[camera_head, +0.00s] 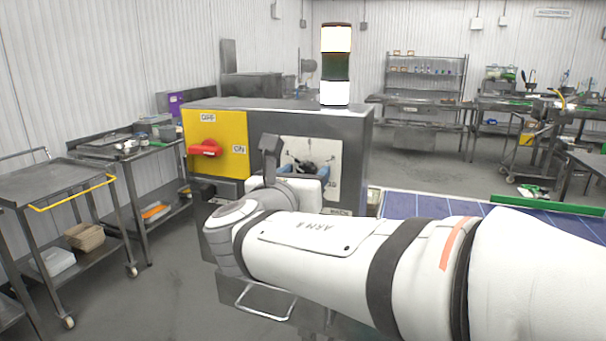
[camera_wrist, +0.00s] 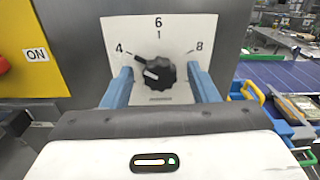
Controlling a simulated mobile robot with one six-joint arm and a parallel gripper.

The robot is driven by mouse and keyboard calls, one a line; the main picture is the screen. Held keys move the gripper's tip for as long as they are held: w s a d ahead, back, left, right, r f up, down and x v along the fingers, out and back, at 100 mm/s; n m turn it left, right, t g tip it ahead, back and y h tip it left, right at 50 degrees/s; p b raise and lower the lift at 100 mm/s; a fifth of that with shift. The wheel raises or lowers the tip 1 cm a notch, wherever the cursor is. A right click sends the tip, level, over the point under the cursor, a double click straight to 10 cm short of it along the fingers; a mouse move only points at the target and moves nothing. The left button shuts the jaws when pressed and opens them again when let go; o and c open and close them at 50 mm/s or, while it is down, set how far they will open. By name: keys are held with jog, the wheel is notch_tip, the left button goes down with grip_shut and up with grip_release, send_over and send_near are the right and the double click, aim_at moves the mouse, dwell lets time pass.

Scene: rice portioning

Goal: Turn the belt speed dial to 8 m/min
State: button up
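The belt speed dial (camera_wrist: 158,74) is a black ridged knob on a white plate (camera_wrist: 180,30) marked 4, 6 and 8. Its dark pointer end leans up-left toward the 4, and a white mark shows on its left face. My gripper (camera_wrist: 160,69) is open, with one blue finger on each side of the dial. Gaps show between the fingers and the knob; I see no contact. In the head view, my gripper (camera_head: 305,170) is at the white plate (camera_head: 325,150) on the grey machine, and my arm hides its lower part.
Left of the plate is a yellow panel (camera_head: 222,135) with a red switch handle (camera_head: 205,149) and an ON label. A signal tower (camera_head: 335,65) stands on top. A blue belt (camera_head: 400,205) runs right. Steel carts (camera_head: 60,185) stand at the left.

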jog(key=c, duration=0.9)
jog(key=shift+f+m+b, duration=0.1)
jog(key=shift+m+b, duration=0.2)
jog(key=shift+b, duration=0.15)
jog(key=shift+d+f+m+b, duration=0.1)
jog(key=shift+f+m+b, duration=0.05)
jog(key=shift+m+b, duration=12.1)
jog(key=shift+n+b, duration=0.45)
jog(key=shift+b, duration=0.25)
